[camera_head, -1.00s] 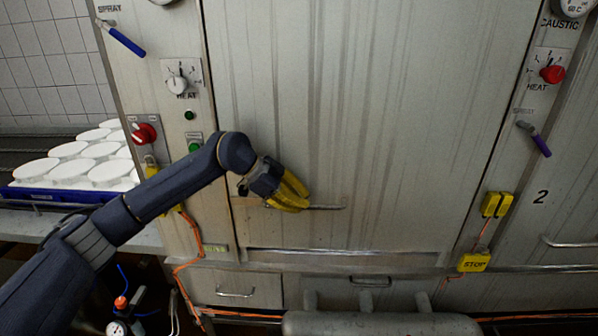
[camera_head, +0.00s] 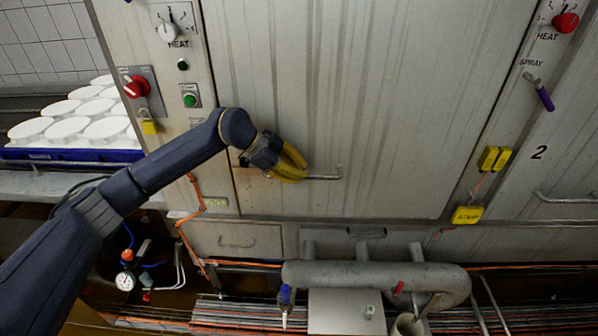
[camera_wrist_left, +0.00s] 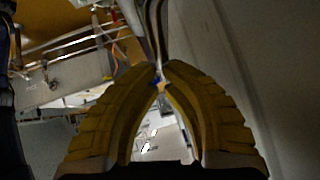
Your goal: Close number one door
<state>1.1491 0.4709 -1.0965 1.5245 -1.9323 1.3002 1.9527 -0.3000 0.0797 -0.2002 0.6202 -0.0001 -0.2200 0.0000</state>
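The number one door is the large streaked metal panel (camera_head: 350,100) in the middle of the head view. Its bottom edge is close to the lower frame of the cabinet; whether any gap is left is hard to tell. A thin bar handle (camera_head: 327,177) is fixed near its lower left. My left gripper (camera_head: 296,170) has its yellow fingers at the left end of this handle. In the left wrist view the fingers (camera_wrist_left: 162,72) come together at the tips, with a metal bar (camera_wrist_left: 155,35) running up from between them. My right gripper is not in view.
Knobs and a red switch (camera_head: 136,87) sit on the panel to the left. White moulds stand in a blue tray (camera_head: 70,155) at far left. Yellow boxes (camera_head: 494,159) and door 2 (camera_head: 560,160) are to the right. A grey pipe (camera_head: 375,275) runs low in front.

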